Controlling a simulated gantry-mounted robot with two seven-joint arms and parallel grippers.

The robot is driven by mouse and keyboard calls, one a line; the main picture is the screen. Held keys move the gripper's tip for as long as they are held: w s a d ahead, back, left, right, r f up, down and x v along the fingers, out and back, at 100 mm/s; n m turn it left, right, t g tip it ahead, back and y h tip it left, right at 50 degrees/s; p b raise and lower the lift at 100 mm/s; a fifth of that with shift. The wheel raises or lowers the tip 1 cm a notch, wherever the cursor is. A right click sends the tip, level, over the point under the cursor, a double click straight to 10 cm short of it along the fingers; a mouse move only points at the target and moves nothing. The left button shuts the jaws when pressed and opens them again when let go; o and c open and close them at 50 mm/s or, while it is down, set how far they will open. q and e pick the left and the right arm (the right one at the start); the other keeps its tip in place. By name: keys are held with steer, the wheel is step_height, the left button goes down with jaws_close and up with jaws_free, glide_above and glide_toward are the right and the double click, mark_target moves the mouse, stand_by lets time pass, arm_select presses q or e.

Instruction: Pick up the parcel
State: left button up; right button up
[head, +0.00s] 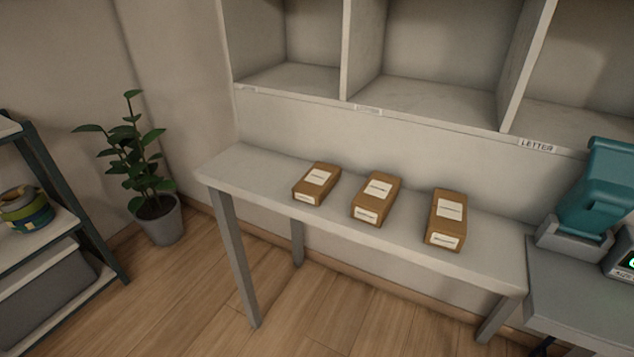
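Three brown box parcels with white labels lie in a row on a narrow grey table (240,172) in the head view. The left parcel (315,184) is nearest the table's left end. The middle parcel (376,199) is just right of it, and the right parcel (445,220) is a little further right. They stand apart from each other. Each has a label on its top and another on its front face. Neither of my grippers is in view.
Open cubbyholes (430,55) hang above the table, one marked with a LETTER tag (538,145). A teal device (597,190) stands on a grey surface at the right. A potted plant (158,220) and a shelf rack (75,225) are at the left. Table space beside the parcels is clear.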

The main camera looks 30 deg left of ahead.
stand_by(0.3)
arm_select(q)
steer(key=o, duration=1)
